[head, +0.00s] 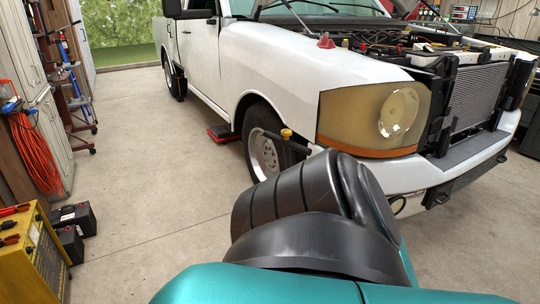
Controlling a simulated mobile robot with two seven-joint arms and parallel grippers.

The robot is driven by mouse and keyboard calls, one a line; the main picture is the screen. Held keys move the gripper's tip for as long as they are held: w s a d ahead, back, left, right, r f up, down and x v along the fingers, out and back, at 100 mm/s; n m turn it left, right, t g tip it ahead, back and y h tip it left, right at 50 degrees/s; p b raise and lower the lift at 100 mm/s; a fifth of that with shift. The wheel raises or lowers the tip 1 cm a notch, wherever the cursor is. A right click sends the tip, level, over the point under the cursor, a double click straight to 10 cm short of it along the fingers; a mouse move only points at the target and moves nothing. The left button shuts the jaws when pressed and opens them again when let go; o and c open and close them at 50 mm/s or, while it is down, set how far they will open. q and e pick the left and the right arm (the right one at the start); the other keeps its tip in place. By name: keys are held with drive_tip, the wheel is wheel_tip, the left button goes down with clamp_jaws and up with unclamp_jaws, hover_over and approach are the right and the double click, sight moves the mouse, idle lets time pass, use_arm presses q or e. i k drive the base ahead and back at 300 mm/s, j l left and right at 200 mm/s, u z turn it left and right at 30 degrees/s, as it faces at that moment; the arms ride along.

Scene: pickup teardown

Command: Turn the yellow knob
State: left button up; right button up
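A small yellow knob (286,133) shows in front of the white pickup's front wheel, at the end of a dark bar below the fender. My black and teal arm stands large in the lower middle of the head view and hides what lies below and behind it. Neither of my grippers shows, so I cannot tell how they stand relative to the knob.
The white pickup (275,60) has its hood open, with a red jack (221,133) beneath its side. A yellow charger box (40,255) and black batteries (73,218) stand at the lower left. An orange cable (33,153) hangs by the cabinets. The left-middle floor is clear.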

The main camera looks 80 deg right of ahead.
sight(286, 133)
drive_tip(key=z, duration=3.05)
